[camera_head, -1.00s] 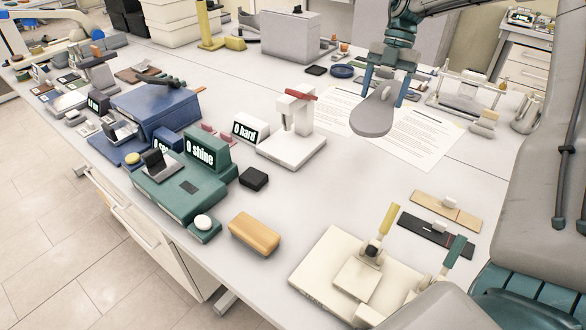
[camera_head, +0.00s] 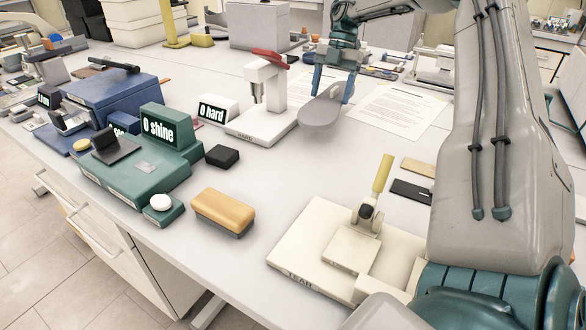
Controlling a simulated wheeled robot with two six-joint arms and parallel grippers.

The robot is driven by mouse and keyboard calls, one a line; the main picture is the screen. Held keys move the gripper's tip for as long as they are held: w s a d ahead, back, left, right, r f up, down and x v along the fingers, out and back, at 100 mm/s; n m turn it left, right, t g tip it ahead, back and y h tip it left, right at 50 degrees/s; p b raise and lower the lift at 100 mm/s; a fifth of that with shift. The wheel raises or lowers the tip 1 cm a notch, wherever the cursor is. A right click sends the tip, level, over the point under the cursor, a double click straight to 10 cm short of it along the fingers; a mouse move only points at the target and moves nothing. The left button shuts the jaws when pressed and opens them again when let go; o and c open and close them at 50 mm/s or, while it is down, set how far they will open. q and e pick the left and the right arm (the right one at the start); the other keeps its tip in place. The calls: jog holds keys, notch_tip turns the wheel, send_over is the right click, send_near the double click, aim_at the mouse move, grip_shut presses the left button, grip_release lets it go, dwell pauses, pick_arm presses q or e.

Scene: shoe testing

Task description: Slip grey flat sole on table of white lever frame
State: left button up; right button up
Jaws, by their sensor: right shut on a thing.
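My right gripper (camera_head: 335,84) is shut on the grey flat sole (camera_head: 321,109) and holds it above the bench, just right of the white lever frame (camera_head: 264,103). The sole's rounded end points down and toward the camera. The white lever frame has a red lever on top, a plunger under its head and a flat white base marked "HARD"; its small table under the plunger looks empty. A gap shows between the sole and the plunger. The left gripper is not in view.
A black "0 hard" display (camera_head: 212,109) stands left of the frame. A green gloss unit (camera_head: 142,167), a black block (camera_head: 222,156), a tan brush (camera_head: 223,211) and a cream tear device (camera_head: 318,246) stand nearer. Printed sheets (camera_head: 395,108) lie to the right.

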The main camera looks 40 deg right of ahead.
jog(key=shift+d+f+b, duration=0.25)
jog(key=shift+f+b, duration=0.25)
jog(key=shift+f, duration=0.15)
jog(key=shift+a, duration=0.35)
jog(key=s+a, duration=0.1)
jog(key=a, duration=0.4)
jog(key=s+a, duration=0.2)
jog(key=a, duration=0.4)
jog(key=s+a+p, duration=0.1)
jog(key=a, duration=0.4)
jog(key=shift+s+a, duration=0.3)
jog(key=shift+a, duration=0.05)
notch_tip(320, 180, down, 4)
jog(key=shift+r, duration=0.25)
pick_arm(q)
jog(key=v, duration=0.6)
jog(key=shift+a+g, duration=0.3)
pick_arm(e)
jog(key=shift+f, duration=0.15)
jog(key=o, duration=0.8)
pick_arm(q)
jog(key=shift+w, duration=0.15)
